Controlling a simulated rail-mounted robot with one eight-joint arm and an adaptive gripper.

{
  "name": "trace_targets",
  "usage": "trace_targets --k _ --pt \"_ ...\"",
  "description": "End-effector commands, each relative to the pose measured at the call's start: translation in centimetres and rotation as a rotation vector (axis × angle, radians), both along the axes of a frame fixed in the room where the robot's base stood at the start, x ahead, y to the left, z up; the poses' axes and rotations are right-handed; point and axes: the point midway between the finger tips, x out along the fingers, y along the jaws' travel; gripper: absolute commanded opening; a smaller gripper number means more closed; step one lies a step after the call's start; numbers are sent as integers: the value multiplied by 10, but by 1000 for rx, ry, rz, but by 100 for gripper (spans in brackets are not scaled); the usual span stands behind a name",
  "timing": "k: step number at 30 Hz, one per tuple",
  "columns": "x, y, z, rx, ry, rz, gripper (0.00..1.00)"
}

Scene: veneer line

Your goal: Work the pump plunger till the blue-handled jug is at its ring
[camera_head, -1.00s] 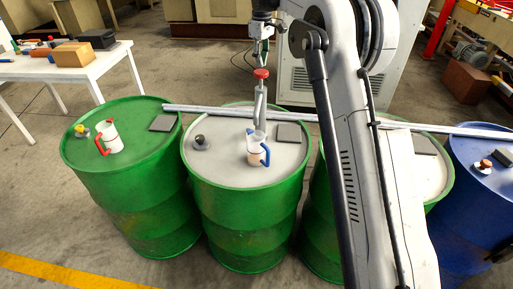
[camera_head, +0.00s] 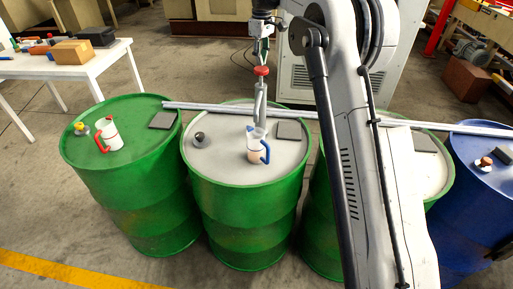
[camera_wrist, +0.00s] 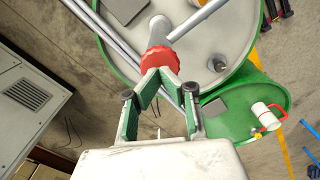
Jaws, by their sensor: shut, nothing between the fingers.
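The pump (camera_head: 260,100) stands on the grey-topped green drum, with a red plunger knob (camera_head: 261,71) on top. The blue-handled jug (camera_head: 254,146) stands upright under it, pale above and tan lower down. Its ring and exact liquid level are too small to tell. My gripper (camera_head: 262,54) is above the knob. In the wrist view, its green-padded fingers (camera_wrist: 160,72) come together at the red knob (camera_wrist: 158,58), apparently touching or nearly touching its top, with nothing gripped.
A red-handled jug (camera_head: 109,134) stands on the left green drum. A long metal rail (camera_head: 220,109) runs across the drums behind the jugs. A dark knob (camera_head: 199,139) and a grey plate (camera_head: 289,131) are on the middle drum. A white table (camera_head: 90,70) is at left.

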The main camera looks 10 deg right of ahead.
Motion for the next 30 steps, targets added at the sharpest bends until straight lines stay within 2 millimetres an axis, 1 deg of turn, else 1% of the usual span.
trace_targets --k 1,30 --pt "0 0 -4 0 0 0 0" --pt "0 0 -54 0 0 0 0"
